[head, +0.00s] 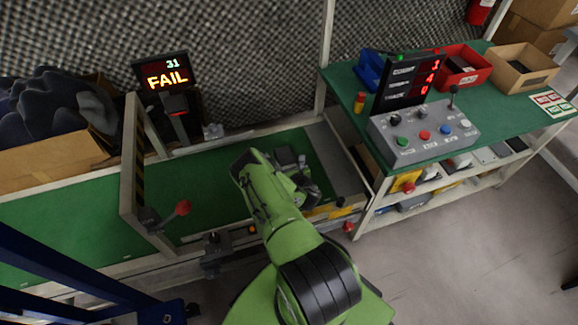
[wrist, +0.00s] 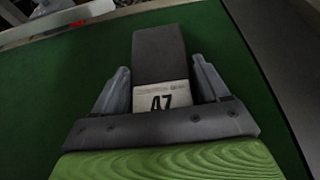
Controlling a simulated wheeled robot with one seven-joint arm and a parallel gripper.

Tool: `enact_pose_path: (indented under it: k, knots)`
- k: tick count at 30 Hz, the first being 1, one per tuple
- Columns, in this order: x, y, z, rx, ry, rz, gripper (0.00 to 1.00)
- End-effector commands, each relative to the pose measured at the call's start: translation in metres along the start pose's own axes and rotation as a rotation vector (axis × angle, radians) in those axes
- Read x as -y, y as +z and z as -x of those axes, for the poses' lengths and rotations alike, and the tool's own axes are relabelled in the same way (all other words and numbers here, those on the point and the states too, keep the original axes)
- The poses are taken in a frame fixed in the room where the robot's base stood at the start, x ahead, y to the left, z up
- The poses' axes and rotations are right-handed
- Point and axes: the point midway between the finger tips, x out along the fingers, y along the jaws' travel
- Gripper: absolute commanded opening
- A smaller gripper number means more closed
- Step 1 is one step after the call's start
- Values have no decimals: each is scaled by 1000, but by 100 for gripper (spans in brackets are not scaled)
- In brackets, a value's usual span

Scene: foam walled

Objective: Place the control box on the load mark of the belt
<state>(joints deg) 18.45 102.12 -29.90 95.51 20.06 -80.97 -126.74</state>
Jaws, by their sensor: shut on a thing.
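The control box, a dark grey block with a white label reading 47, is between the two grey fingers of my gripper (wrist: 162,75) in the wrist view (wrist: 159,52). My gripper is shut on it. In the head view my gripper (head: 300,180) is over the right part of the green belt (head: 215,200), and part of the grey box (head: 285,156) shows beyond it. The belt also fills much of the wrist view (wrist: 60,105). I cannot tell whether the box touches the belt. No load mark can be made out; my arm and gripper hide part of the belt.
A gate frame (head: 131,165) with a red-knobbed lever (head: 182,208) spans the belt at left. A display reading FAIL (head: 166,77) stands behind. At right, a green bench (head: 510,110) carries a button console (head: 422,134) and bins. The belt between gate and gripper looks clear.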

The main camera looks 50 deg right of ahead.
Motion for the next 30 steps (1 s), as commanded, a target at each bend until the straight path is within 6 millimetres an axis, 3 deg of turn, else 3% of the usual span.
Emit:
enact_pose_path:
  k: [2,3,7,17,27,30]
  knots:
    - [0,-1,-1,1,1,1,31]
    - [0,-2,0,-1,0,1,79]
    - [0,-1,0,-1,0,0,99]
    - [1,2,8,-1,-4,-3,100]
    - [1,4,95,-3,-5,-7,100]
    - [1,3,111,-3,-2,-3,100]
